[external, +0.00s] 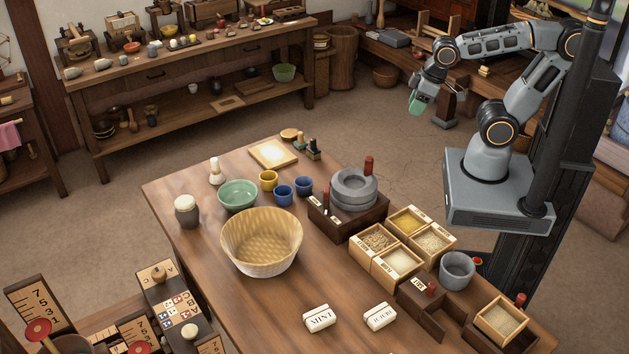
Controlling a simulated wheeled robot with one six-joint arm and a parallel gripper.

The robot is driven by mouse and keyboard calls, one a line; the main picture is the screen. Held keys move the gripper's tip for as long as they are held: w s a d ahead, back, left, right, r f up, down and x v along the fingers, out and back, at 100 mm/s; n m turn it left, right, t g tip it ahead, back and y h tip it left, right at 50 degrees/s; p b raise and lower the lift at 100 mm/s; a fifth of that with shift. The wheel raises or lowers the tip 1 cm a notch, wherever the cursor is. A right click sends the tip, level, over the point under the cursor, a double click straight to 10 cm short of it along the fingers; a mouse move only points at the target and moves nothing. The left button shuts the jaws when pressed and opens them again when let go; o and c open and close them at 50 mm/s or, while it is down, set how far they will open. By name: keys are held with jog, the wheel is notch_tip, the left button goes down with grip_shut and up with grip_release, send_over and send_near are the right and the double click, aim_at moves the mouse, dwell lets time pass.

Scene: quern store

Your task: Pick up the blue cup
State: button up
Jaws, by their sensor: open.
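Two small blue cups stand upright on the wooden table, close together: one blue cup (284,196) nearer the front and another blue cup (304,187) just behind it to the right. My gripper (416,106) is up in the air beyond the table's far right side, well away from the cups, pointing down. It is open; a greenish part shows at its fingers, too small to make out.
A green bowl (238,195) and a wicker basket (261,242) stand left of the cups. A grey stone quern (353,189) on a wooden box stands to their right. Divided grain boxes (396,262) lie farther right. The table's front left is mostly clear.

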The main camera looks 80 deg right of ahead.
jog(key=o, duration=0.9)
jog(key=n+g+y+b, duration=0.1)
jog(key=n+g+b, duration=0.3)
jog(key=n+b, duration=0.75)
send_over(304, 184)
jog(key=a+p, duration=0.1)
jog(key=p, duration=0.3)
notch_tip(304, 184, down, 14)
jog(key=n, duration=0.4)
jog(key=f, duration=0.5)
jog(key=a+f, duration=0.1)
jog(key=f, duration=0.2)
jog(key=shift+s+f, duration=0.15)
jog(key=shift+s+a+f, duration=0.1)
jog(key=shift+f, duration=2.55)
